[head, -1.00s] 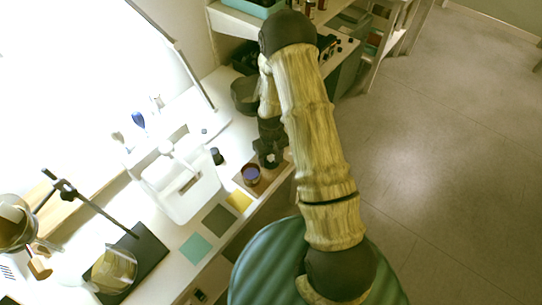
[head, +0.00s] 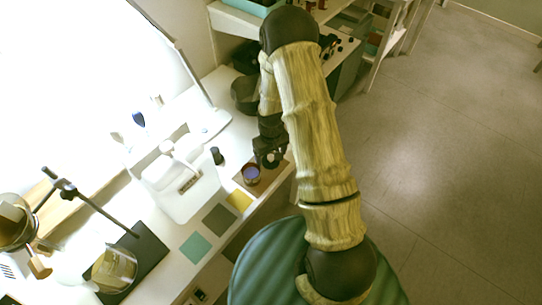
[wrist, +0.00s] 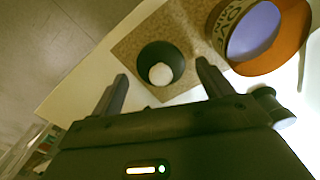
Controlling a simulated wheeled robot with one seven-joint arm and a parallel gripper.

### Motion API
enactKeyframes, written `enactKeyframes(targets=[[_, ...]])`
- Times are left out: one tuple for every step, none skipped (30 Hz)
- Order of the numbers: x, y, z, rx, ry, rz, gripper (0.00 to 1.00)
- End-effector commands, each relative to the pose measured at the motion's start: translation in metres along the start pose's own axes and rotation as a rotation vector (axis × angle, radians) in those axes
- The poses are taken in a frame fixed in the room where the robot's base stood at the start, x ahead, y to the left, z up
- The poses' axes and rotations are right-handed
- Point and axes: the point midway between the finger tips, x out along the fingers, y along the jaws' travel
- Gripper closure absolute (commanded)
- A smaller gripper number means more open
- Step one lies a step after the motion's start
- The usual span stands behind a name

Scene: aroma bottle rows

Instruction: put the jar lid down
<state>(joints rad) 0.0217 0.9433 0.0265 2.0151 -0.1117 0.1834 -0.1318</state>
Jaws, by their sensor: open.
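A dark round piece with a pale round centre, seemingly the jar lid (wrist: 177,60), rests on a speckled brown mat (wrist: 130,48) in the wrist view. My gripper (wrist: 160,84) is open, with its two dark fingers apart on either side of the near edge of the lid. I cannot tell whether a finger touches it. A jar (wrist: 232,22) with a violet inside and a printed band stands to the right of the lid. In the head view the jar (head: 251,174) stands on the brown mat (head: 262,187), just left of my gripper (head: 270,160). The lid is hard to make out there.
Yellow (head: 239,201), dark green (head: 220,221) and teal (head: 196,247) squares lie along the front edge. A small dark bottle (head: 217,156) stands behind the jar. Open floor lies to the right.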

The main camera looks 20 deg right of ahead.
Motion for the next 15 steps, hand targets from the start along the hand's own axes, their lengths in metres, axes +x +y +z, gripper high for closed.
enactKeyframes(targets=[[-0.006, 0.0, -0.001, 0.0, 0.003, 0.0, 0.21], [-0.01, 0.0, 0.0, 0.0, 0.002, 0.0, 0.21], [-0.016, 0.0, 0.0, 0.0, 0.002, 0.0, 0.21], [-0.021, 0.0, -0.001, 0.001, 0.004, 0.001, 0.21], [-0.026, 0.0, 0.0, 0.001, 0.003, 0.001, 0.21], [-0.033, 0.001, -0.001, 0.001, 0.004, 0.001, 0.21], [-0.038, 0.001, 0.0, 0.001, 0.003, 0.001, 0.21], [-0.043, 0.001, 0.0, 0.001, 0.003, 0.001, 0.21], [-0.05, 0.001, -0.001, 0.001, 0.004, 0.001, 0.21], [-0.055, 0.001, -0.001, 0.001, 0.004, 0.001, 0.21], [-0.06, 0.001, 0.0, 0.001, 0.003, 0.001, 0.21], [-0.067, 0.0, 0.0, 0.001, 0.004, 0.001, 0.21], [-0.072, 0.0, 0.0, 0.001, 0.003, 0.001, 0.21], [-0.078, 0.0, -0.001, 0.0, 0.004, 0.001, 0.21], [-0.084, 0.0, 0.0, 0.0, 0.002, 0.0, 0.21]])
